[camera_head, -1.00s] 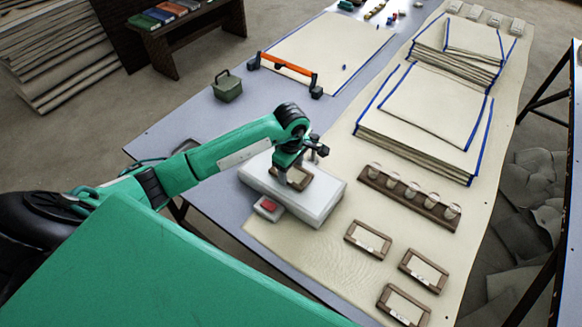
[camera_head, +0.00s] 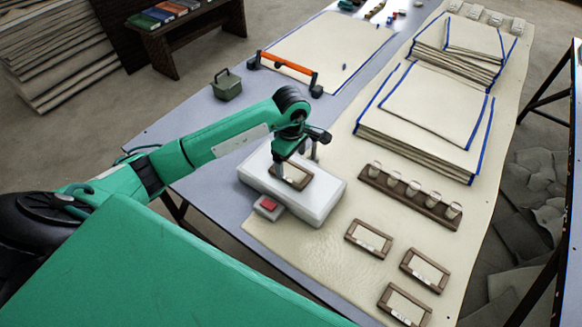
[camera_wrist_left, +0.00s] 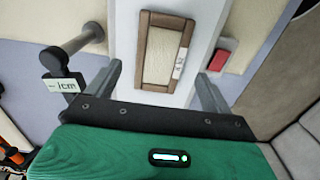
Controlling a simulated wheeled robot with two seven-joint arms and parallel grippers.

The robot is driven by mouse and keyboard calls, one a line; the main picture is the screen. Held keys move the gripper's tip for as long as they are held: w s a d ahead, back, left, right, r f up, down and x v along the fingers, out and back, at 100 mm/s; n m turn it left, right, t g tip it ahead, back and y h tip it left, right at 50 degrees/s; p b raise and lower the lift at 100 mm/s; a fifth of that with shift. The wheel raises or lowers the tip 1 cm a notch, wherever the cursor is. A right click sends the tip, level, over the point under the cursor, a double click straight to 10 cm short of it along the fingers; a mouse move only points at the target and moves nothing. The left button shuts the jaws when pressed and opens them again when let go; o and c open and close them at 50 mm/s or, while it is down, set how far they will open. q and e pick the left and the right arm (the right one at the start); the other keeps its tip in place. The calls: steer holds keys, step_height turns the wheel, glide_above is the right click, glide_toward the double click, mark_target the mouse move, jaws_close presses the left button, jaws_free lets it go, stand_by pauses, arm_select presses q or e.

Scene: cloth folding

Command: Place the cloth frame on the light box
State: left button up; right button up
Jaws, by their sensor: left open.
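A small cloth frame (camera_head: 293,175) with a brown border and pale cloth lies flat on the white light box (camera_head: 318,198). In the left wrist view the whole frame (camera_wrist_left: 165,52) shows on the light box (camera_wrist_left: 207,25), with a small white label on its right side. My left gripper (camera_head: 295,167) is above the frame. In the left wrist view its two fingers are spread wide, with the frame beyond them and apart from both. My right gripper is not in view.
A red button (camera_head: 268,204) sits at the light box's near left side. Several similar frames (camera_head: 369,238) lie on the cloth to the right. A rack of cups (camera_head: 408,196) and stacked cloths (camera_head: 425,118) stand farther back. A green box (camera_head: 227,85) is at left.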

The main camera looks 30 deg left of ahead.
mark_target(291, 171)
arm_select(q)
step_height(291, 171, up, 8)
steer(key=b, duration=0.1)
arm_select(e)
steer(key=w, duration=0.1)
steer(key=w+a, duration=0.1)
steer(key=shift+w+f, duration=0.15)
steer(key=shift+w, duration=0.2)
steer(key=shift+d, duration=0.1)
